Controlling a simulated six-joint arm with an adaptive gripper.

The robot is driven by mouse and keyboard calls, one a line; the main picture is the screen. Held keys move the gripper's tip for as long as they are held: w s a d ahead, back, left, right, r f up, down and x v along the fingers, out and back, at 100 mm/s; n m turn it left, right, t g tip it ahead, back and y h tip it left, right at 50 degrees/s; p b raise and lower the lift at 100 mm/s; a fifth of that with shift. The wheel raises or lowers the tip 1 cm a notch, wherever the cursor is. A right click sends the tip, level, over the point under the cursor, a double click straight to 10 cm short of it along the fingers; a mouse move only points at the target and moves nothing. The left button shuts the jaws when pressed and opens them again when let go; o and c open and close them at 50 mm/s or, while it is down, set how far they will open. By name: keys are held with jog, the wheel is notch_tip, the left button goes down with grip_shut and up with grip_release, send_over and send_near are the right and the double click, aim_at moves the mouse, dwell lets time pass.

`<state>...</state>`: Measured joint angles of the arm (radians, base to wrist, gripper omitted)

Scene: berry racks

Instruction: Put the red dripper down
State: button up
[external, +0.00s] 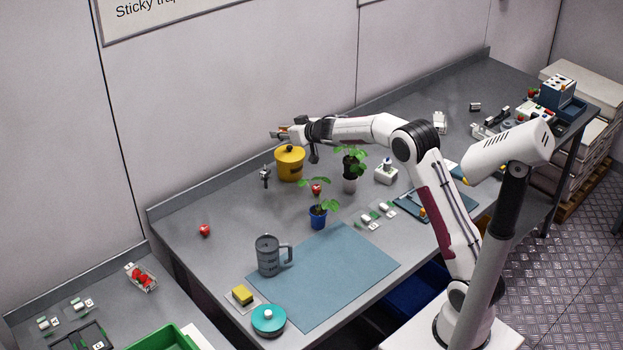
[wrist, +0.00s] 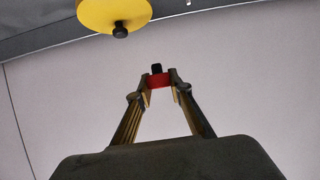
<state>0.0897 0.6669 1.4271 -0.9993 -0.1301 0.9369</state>
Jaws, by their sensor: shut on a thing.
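My gripper (wrist: 159,84) is shut on the red dripper (wrist: 158,81), a small red piece with a black end, held between the fingertips in the wrist view. In the external view my gripper (external: 279,134) is raised over the back of the bench, close to the wall and above the yellow pot (external: 290,168). The dripper is too small to make out clearly there. The yellow pot with its black knob also shows at the top of the wrist view (wrist: 104,12), apart from the dripper.
A small dark stand (external: 265,176) is left of the pot. Potted plants (external: 318,217) and a white block (external: 386,175) stand to the right. A grey mug (external: 268,256), teal pot (external: 268,319) and blue mat (external: 335,275) are nearer the front. The bench's left part is mostly clear around a red fruit (external: 204,230).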

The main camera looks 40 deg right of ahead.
jog(key=s+a+f+n+y, duration=0.1)
jog(key=a+f, duration=0.1)
jog(key=a, duration=0.9)
jog(key=s+a+f+n+y, duration=0.1)
jog(key=s+a+f, duration=0.15)
jog(key=a, duration=0.85)
jog(key=a+f+n+y, duration=0.1)
jog(key=a+f, duration=0.2)
jog(key=a, duration=0.8)
jog(key=s+a+f+n+y, duration=0.1)
jog(key=s+a+f, duration=0.1)
jog(key=s+a, duration=0.4)
jog(key=s+a+f+n+g+y, duration=0.1)
jog(key=s+a+f, duration=0.2)
jog(key=a, duration=1)
jog(key=s+a+f+n+y, duration=0.1)
jog(key=s+a+f, duration=0.2)
jog(key=s+a, duration=0.6)
jog(key=shift+s+a+g, duration=0.3)
jog(key=shift+s+g, duration=0.1)
jog(key=shift+s, duration=0.15)
jog(key=shift+d, duration=0.1)
jog(key=shift+d+f+m+t+h, duration=0.1)
jog(key=shift+d+m+t+h, duration=0.1)
jog(key=shift+d+m+h, duration=0.35)
jog(key=shift+d+m+t+h, duration=0.2)
jog(key=shift+d+m, duration=0.15)
jog(key=shift+d, duration=0.5)
jog(key=shift+f, duration=0.1)
